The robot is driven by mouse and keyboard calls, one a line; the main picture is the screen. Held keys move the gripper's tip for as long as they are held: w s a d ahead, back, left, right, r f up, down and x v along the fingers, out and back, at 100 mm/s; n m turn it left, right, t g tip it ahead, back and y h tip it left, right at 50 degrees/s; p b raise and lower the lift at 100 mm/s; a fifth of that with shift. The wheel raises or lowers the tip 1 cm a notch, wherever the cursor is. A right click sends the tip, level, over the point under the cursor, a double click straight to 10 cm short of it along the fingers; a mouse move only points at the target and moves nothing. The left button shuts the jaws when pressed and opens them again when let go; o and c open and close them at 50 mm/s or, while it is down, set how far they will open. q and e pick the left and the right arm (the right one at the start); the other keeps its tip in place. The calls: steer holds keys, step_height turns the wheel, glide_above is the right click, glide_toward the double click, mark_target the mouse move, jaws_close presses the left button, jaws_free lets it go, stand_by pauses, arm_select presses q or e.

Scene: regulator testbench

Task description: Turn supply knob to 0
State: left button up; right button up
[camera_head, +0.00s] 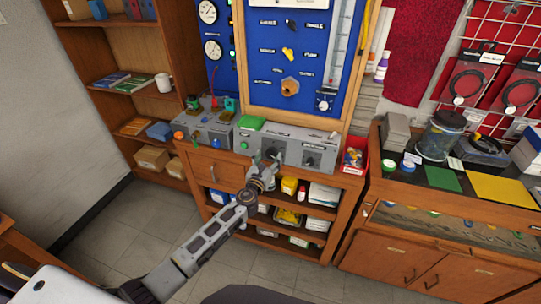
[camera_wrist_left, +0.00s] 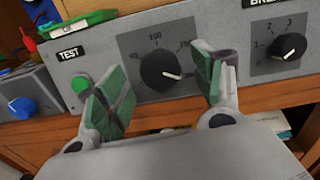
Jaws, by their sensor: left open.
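A grey control box (camera_head: 318,143) sits on the wooden cabinet below the blue panel. In the left wrist view, a black knob (camera_wrist_left: 160,70) with a white pointer line sits mid-panel. My left gripper (camera_head: 266,162) is open in front of the box, also seen in the left wrist view (camera_wrist_left: 163,88). Its green-padded fingers stand either side of the knob, apart from it. My right gripper is out of view.
A second black knob (camera_wrist_left: 289,46) with numbers sits to the right on the box. A green button (camera_wrist_left: 80,84) lies left under the TEST label. A red bin (camera_head: 354,158) stands right of the box.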

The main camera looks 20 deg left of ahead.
mark_target(270, 155)
arm_select(q)
steer(key=shift+w, duration=1.5)
steer(key=shift+c, duration=0.4)
steer(key=c, duration=0.9)
